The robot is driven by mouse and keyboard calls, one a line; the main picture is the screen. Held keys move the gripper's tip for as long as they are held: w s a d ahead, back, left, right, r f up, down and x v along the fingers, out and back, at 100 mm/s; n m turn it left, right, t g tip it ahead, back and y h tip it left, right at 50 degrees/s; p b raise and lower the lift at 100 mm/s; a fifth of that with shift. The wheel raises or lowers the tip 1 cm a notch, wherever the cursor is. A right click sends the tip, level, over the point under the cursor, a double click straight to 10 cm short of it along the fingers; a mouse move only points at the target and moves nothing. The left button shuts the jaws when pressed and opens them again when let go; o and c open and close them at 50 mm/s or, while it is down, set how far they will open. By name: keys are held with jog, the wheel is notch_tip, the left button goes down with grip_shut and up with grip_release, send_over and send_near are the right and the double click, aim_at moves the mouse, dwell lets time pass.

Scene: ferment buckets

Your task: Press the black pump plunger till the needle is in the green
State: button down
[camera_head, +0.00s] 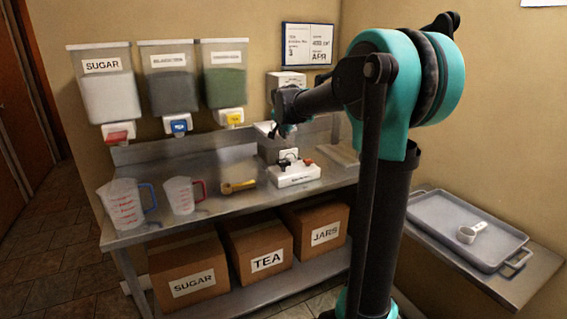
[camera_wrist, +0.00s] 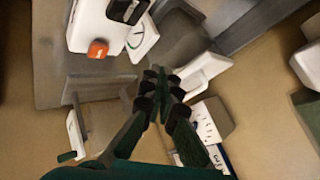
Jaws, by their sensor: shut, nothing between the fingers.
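A white pump unit (camera_head: 295,178) stands on the bench, with a black part on top that looks like the pump plunger (camera_head: 287,157) and an orange-red knob (camera_head: 309,161). In the wrist view the white unit (camera_wrist: 88,28) is at upper left, with the orange knob (camera_wrist: 98,48), the black plunger (camera_wrist: 127,11) cut by the top edge, and a round gauge (camera_wrist: 138,37) with some green on it. The needle is too small to read. My gripper (camera_head: 276,131) is shut and empty, above and behind the unit, apart from the plunger. In the wrist view its fingertips (camera_wrist: 161,76) are together.
Wall dispensers (camera_head: 108,88) (camera_head: 170,82) (camera_head: 223,76) hang above. Boxes (camera_head: 188,273) sit below. A grey tray (camera_head: 440,220) with a white scoop (camera_head: 468,233) is at right.

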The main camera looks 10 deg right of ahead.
aim_at(284, 162)
jog(key=shift+f, duration=3.9)
jog(key=shift+f, duration=0.1)
jog(key=shift+f, duration=0.3)
jog(key=shift+f, duration=1.6)
jog(key=shift+r, duration=2)
jog(key=shift+r, duration=2.5)
